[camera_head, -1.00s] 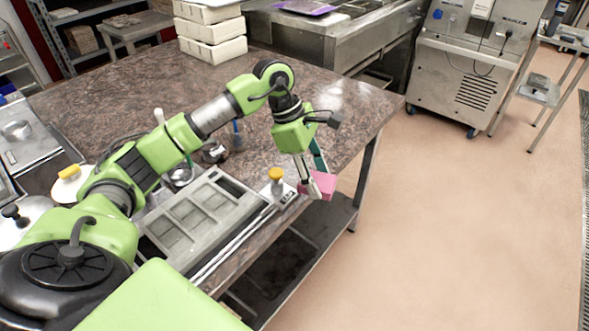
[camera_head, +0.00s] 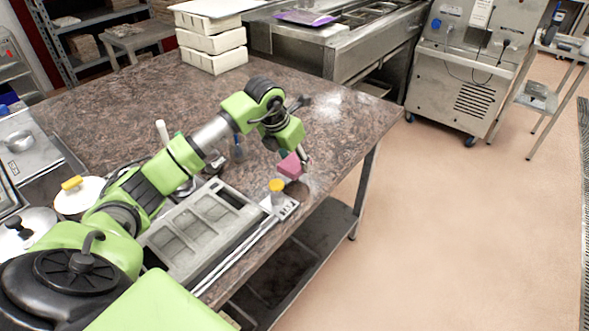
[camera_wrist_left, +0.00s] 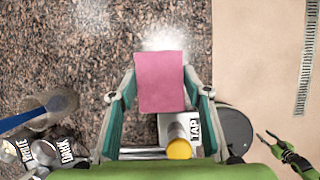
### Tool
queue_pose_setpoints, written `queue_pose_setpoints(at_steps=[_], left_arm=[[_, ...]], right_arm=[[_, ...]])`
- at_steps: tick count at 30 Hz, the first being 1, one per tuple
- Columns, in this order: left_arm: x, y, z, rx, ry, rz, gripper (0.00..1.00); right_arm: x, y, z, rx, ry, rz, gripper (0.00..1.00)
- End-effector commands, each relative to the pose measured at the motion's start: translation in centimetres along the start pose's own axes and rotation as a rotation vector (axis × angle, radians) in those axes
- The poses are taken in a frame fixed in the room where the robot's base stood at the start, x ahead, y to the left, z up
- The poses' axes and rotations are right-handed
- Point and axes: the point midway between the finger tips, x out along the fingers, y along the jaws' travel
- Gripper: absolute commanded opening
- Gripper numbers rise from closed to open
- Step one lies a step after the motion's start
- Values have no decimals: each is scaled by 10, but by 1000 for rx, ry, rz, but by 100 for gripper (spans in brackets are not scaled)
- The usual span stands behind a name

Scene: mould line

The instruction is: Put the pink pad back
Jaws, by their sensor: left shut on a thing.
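The pink pad (camera_head: 290,166) is held between the fingers of my left gripper (camera_head: 302,163), above the stone counter near its front edge. In the left wrist view the pad (camera_wrist_left: 160,82) sits squarely between the two green-sided fingers, which touch its sides. Below the pad in that view is a yellow-topped knob (camera_wrist_left: 179,149) beside a plate marked TAP. In the head view the knob (camera_head: 277,186) is just in front of the pad. My right gripper (camera_wrist_left: 277,143) shows small over the floor in the wrist view, its fingers apart.
The grey mould tray (camera_head: 204,228) lies left of the knob. Containers labelled DARK (camera_wrist_left: 62,150) and WHITE (camera_wrist_left: 38,152) and a blue-handled tool (camera_wrist_left: 37,113) are left in the wrist view. White tubs (camera_head: 212,45) are stacked at the back. The counter's middle (camera_head: 180,90) is clear.

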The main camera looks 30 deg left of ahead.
Motion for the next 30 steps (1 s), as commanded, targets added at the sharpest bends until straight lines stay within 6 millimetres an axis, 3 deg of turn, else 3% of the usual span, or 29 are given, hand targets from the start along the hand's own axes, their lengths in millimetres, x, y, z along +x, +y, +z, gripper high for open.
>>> queue_pose_setpoints(at_steps=[11,20,21,22,30], left_arm=[[36,-1,-16,1,1,-2,24],[41,0,-17,2,0,-1,24],[40,0,-17,2,-1,-1,52],[40,0,-16,2,0,-1,60],[39,0,-16,2,0,-1,61]], right_arm=[[-12,-3,-1,1,0,-4,40],[-8,-3,-1,1,1,-4,40],[-9,-3,-1,1,1,-4,40],[-9,-3,-1,1,1,-4,40],[-9,-3,-1,0,1,-4,40]])
